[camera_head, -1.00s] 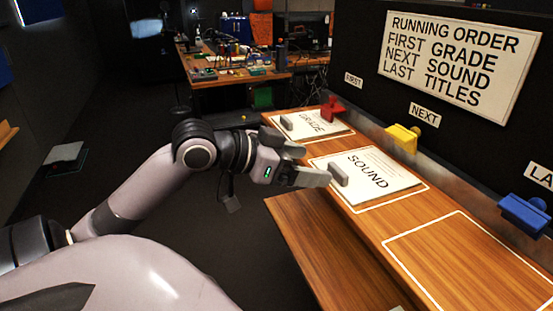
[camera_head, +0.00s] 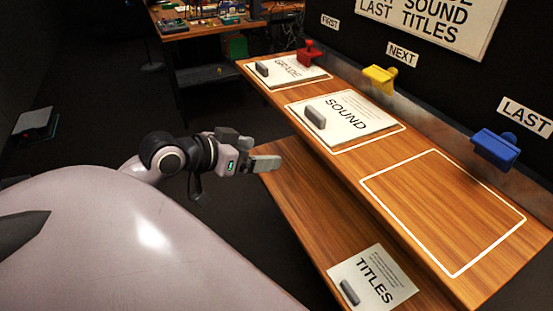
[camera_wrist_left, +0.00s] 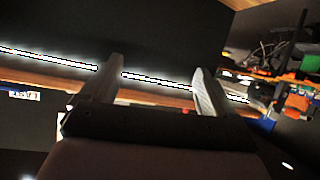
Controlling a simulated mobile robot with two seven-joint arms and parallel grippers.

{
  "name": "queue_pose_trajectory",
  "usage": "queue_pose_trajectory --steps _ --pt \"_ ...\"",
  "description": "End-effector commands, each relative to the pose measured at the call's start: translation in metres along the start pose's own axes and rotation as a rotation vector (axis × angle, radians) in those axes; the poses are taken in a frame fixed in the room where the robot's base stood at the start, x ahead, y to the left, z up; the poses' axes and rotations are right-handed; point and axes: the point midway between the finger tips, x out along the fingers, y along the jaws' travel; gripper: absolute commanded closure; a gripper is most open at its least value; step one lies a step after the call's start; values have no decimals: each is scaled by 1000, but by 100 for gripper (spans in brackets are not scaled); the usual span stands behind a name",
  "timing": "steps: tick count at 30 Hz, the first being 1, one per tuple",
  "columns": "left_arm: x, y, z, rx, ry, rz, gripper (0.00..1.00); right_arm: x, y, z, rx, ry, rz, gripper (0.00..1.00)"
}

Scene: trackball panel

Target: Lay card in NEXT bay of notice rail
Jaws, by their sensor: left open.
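The SOUND card (camera_head: 353,123) lies flat in the outlined bay under the NEXT label (camera_head: 402,53), with a grey grip block (camera_head: 316,117) on its left part. The GRADE card (camera_head: 295,70) lies in the bay under the FIRST label (camera_head: 330,22). The TITLES card (camera_head: 385,277) lies on the lower shelf. The outlined bay under the LAST label (camera_head: 524,116) is empty. My left gripper (camera_head: 262,152) is open and empty, left of the SOUND card and apart from it. In the left wrist view its two fingers (camera_wrist_left: 155,85) stand apart with nothing between them. My right gripper is not seen.
Red (camera_head: 308,54), yellow (camera_head: 380,78) and blue (camera_head: 495,148) clips stand along the back of the notice rail (camera_head: 345,160). The lower shelf (camera_head: 310,210) juts out in front. A cluttered table (camera_head: 200,25) stands at the back left.

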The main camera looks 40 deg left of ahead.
Motion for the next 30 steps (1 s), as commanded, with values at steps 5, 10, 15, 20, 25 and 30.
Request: queue_pose_trajectory --steps 5,10,15,20,25,30 --pt "41 27 137 -29 -108 -81 12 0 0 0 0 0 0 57" --pt "48 93 229 35 -169 -67 12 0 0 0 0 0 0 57" --pt "45 143 268 89 -182 -26 12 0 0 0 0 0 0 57" --pt "44 156 275 105 -180 -14 12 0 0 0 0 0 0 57" --pt "44 155 274 106 -180 -15 12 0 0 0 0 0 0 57" --pt "39 156 264 105 -180 -15 12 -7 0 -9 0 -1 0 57"
